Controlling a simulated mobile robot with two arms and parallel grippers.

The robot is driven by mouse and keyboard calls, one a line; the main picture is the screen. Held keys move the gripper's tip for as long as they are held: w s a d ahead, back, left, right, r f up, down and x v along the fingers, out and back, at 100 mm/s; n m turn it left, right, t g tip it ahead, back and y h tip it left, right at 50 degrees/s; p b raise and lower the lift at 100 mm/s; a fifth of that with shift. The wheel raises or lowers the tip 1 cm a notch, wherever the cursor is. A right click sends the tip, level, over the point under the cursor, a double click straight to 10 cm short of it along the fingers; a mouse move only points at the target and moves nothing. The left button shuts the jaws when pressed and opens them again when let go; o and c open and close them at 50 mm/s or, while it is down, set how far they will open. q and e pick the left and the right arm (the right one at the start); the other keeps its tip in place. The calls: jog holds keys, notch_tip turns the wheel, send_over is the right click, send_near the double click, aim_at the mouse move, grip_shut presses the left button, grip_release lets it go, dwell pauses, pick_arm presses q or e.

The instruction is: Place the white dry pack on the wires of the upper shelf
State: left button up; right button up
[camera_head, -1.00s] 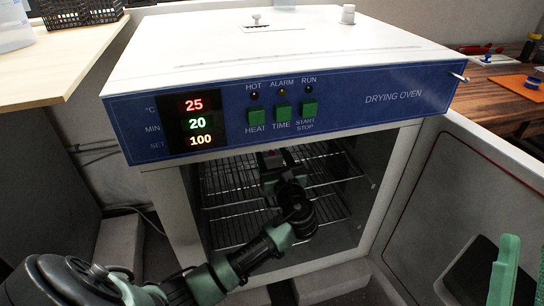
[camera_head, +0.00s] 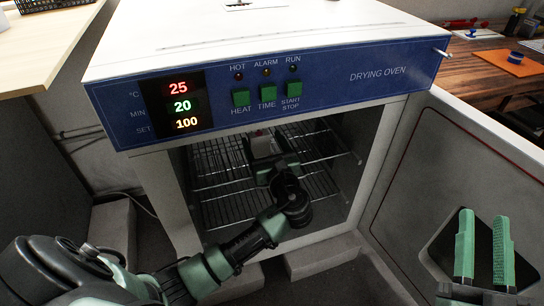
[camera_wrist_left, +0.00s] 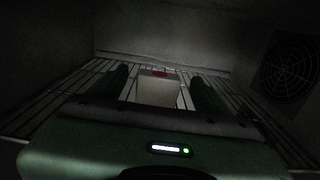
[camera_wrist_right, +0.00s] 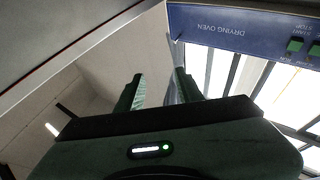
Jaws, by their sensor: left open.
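The white dry pack (camera_wrist_left: 157,92), with a red mark at its far end, lies between the fingers of my left gripper (camera_wrist_left: 160,82) in the left wrist view. The fingers are open, one on each side of it. The pack also shows in the head view (camera_head: 262,144), at the upper shelf (camera_head: 217,166) inside the oven. Shelf wires run on both sides of it and it appears to lie on them; contact underneath is hidden. My left arm reaches in through the oven's front. My right gripper (camera_head: 485,226) is open and empty before the open door.
The drying oven (camera_head: 350,100) has its door (camera_head: 440,155) open to the right. A lower wire shelf (camera_head: 225,207) is below. The oven's side walls and control panel bound the opening. A round fan grille (camera_wrist_left: 289,68) is on the oven wall.

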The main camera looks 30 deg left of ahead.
pick_arm(q)
jog(key=p+v, duration=0.2)
jog(key=v, duration=0.6)
jog(key=shift+s, duration=0.1)
jog(key=shift+s+d, duration=0.15)
jog(key=shift+d, duration=0.1)
pick_arm(e)
notch_tip(320, 180, down, 12)
jog(key=d+g+h, duration=0.1)
jog(key=g+h, duration=0.1)
jog(key=g, duration=0.5)
jog(key=shift+w+d+h, duration=0.2)
jog(key=shift+d+h, duration=0.1)
